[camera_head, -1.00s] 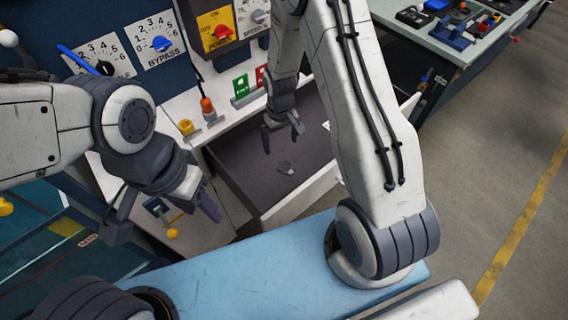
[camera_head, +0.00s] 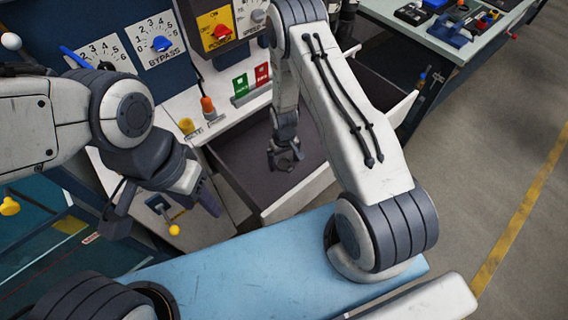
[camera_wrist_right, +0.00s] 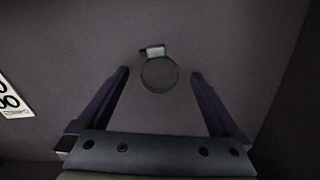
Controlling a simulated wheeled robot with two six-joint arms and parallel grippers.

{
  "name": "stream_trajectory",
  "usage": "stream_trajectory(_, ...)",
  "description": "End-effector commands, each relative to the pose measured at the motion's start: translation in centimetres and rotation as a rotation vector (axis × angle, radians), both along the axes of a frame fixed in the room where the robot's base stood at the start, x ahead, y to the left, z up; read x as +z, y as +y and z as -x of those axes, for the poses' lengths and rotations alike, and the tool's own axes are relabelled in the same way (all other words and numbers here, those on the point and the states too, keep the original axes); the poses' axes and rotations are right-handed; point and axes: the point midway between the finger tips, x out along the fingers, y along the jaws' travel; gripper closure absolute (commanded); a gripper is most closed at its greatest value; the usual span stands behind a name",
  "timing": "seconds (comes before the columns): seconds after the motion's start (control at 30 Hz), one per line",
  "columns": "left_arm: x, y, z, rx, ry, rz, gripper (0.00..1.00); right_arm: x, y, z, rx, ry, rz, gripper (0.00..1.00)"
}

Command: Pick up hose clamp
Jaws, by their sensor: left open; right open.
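The hose clamp (camera_wrist_right: 160,74) is a thin metal ring with a small screw housing on its upper edge. It lies on the dark floor of the open drawer. In the right wrist view it shows between and slightly ahead of the two fingertips of my right gripper (camera_wrist_right: 160,72), which is open and empty. In the head view my right gripper (camera_head: 285,162) is low inside the drawer (camera_head: 310,192) and hides the clamp. My left gripper (camera_head: 165,222) is open and empty, outside the drawer to the left.
A control panel (camera_head: 160,45) with dials and switches stands behind the drawer. A white label (camera_wrist_right: 12,98) lies at the left in the right wrist view. Drawer walls surround my right gripper. A workbench (camera_head: 440,40) with tools stands at the back right.

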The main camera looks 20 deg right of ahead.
Motion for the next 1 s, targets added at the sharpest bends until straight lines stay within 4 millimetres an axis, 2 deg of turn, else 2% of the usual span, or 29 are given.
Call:
stream_trajectory(0.23, 0.0, 0.0, 0.0, 0.000, 0.000, 0.000, 0.50, -0.3, 0.0, 0.0, 0.000, -0.001, 0.000, 0.00)
stream_trajectory(0.27, 0.0, 0.0, 0.0, 0.000, 0.000, 0.000, 0.50, -0.3, 0.0, 0.0, 0.000, 0.000, 0.000, 0.04)
stream_trajectory(0.4, 0.0, 0.0, 0.0, 0.000, 0.000, 0.000, 0.50, -0.2, 0.0, 0.0, 0.000, 0.000, 0.000, 0.57)
stream_trajectory(0.47, 0.0, 0.0, 0.0, 0.000, 0.000, 0.000, 0.50, -0.2, 0.0, 0.0, 0.000, 0.000, 0.000, 0.80)
stream_trajectory(0.5, 0.0, 0.0, 0.0, 0.000, 0.000, 0.000, 0.50, -0.2, 0.0, 0.0, 0.000, 0.000, 0.000, 0.88)
stream_trajectory(0.8, 0.0, 0.0, 0.0, 0.000, 0.000, 0.000, 0.50, 0.0, 0.0, 0.0, 0.000, -0.001, 0.000, 0.88)
stream_trajectory(1.0, -0.3, 0.0, 0.0, 0.000, 0.000, 0.000, 0.50, 2.1, 0.0, -0.1, 0.000, -0.004, 0.000, 0.88)
